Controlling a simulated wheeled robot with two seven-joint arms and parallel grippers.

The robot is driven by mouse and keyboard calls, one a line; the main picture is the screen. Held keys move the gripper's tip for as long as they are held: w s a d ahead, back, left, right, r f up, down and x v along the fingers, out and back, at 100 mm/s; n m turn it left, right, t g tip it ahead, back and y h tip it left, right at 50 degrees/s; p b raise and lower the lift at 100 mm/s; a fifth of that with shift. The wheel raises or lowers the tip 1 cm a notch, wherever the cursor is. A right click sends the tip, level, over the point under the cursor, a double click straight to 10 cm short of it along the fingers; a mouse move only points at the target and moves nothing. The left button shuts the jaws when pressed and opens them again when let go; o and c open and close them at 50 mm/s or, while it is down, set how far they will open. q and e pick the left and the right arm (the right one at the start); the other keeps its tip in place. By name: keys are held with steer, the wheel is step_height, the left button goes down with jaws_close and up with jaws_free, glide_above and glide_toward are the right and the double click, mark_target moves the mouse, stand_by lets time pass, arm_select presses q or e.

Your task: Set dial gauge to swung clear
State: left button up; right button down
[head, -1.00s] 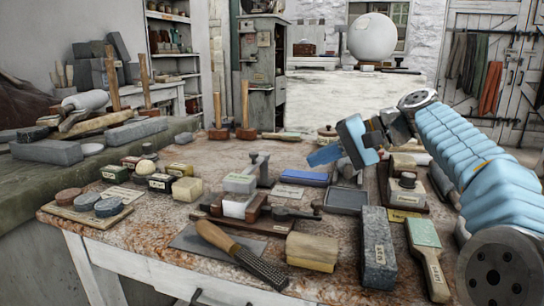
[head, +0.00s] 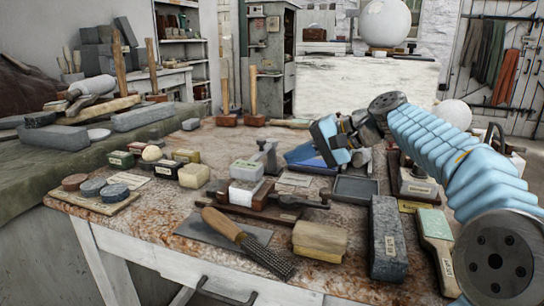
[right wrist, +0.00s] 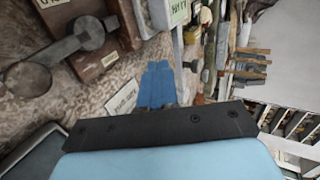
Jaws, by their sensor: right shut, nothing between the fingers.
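What seems to be the dial gauge is a dark arm (head: 300,202) with a rounded end, on a reddish wooden base (head: 268,210) beside a white block (head: 245,190). In the right wrist view a grey arm with a round boss (right wrist: 88,33) shows at upper left. I cannot read a dial face. My right gripper (head: 292,157) has its blue fingers together, empty, above the table behind and right of this fixture. The fingers also show in the right wrist view (right wrist: 160,68), apart from the arm. My left gripper is not in view.
A rasp (head: 245,242), a tan block (head: 320,240) and a grey stone block (head: 388,238) lie along the front. A grey tray (head: 355,190) is right of the fixture. A metal clamp-like tool (head: 268,155) stands behind it. Bare tabletop (head: 225,145) shows at back left.

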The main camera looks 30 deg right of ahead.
mark_target(260, 151)
steer(key=w+a, duration=0.2)
steer(key=w+a+f+p, duration=0.1)
steer(key=w, duration=0.1)
steer(key=shift+w+a, duration=0.25)
steer(key=shift+a, duration=0.15)
